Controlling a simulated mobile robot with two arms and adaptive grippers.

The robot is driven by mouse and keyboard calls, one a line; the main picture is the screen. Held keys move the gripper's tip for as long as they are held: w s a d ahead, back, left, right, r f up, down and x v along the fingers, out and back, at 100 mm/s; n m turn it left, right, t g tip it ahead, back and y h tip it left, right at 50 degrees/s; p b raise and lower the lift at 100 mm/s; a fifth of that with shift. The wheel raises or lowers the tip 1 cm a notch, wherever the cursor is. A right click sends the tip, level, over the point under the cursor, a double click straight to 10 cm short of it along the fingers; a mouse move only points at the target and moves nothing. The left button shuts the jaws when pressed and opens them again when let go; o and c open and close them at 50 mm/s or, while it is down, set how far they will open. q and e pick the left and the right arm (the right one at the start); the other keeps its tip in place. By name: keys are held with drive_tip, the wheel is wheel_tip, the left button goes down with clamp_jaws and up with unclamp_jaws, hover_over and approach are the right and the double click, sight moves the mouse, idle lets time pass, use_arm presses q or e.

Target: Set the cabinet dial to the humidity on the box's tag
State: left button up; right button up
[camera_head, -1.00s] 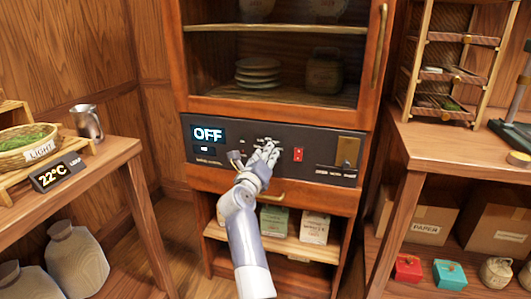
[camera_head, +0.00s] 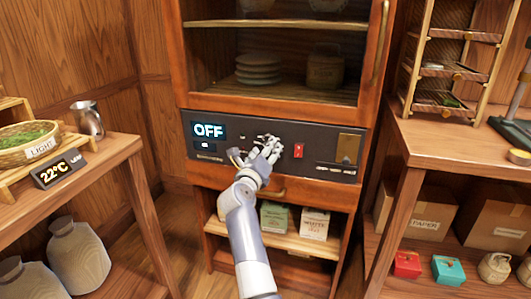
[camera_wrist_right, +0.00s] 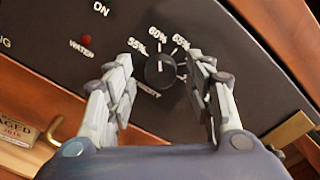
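The cabinet's dark control panel (camera_head: 225,149) has a display (camera_head: 208,131) reading OFF. The round black dial (camera_wrist_right: 161,71) has marks 55%, 60% and 65% in the right wrist view; other marks are partly hidden by a finger. I cannot tell where its pointer sits. My right gripper (camera_wrist_right: 160,68) is open, with its fingers on either side of the dial and a gap to each. In the head view this gripper (camera_head: 265,147) covers the dial. A green box (camera_head: 274,217) and a pale box (camera_head: 314,224) stand on the shelf below; their writing is unreadable. My left gripper is out of view.
A red switch (camera_head: 298,151) and a brass plate (camera_head: 348,148) are right of the dial. A red lamp (camera_wrist_right: 87,40) is on the panel. A label (camera_wrist_right: 14,130) reading 2016 shows at lower left. Side tables flank the cabinet.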

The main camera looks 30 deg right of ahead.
sight(269, 116)
wheel_tip(269, 116, up, 10)
drive_tip(key=shift+f, duration=0.2)
drive_tip(key=shift+r, duration=0.15)
idle(0.4)
